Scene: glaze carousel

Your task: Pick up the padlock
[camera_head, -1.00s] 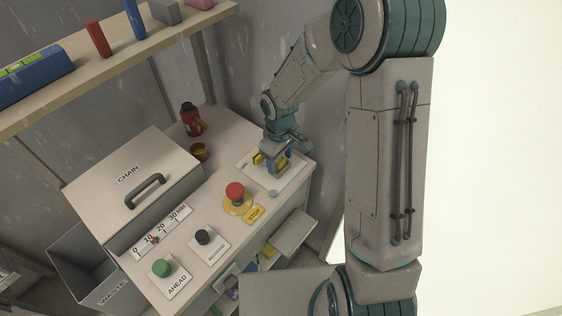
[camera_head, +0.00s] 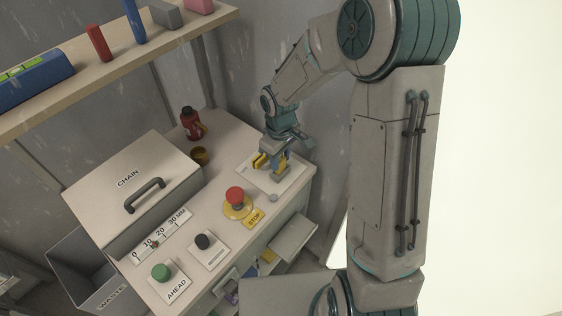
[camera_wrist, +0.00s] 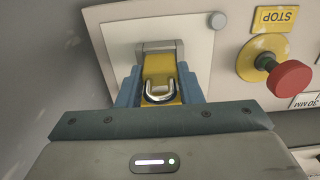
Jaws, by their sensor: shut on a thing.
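The padlock has a yellow body (camera_wrist: 159,68) and a silver U-shaped shackle. In the wrist view it sits between the two blue fingers of my gripper (camera_wrist: 160,88), which is shut on it. The shackle faces the camera. A grey block on the white plate (camera_wrist: 112,32) shows just beyond the padlock; I cannot tell whether they touch. In the head view my gripper (camera_head: 272,162) is low over the white plate at the counter's far right corner. Yellow shows around the fingers there, but the padlock is too small and partly hidden to make out clearly.
A red stop button (camera_head: 235,194) on a yellow base stands near my gripper. A small amber cup (camera_head: 199,156) and a red bottle (camera_head: 191,124) stand behind, to the left. The chain box (camera_head: 130,190) fills the left. A wall (camera_head: 300,110) rises behind the arm.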

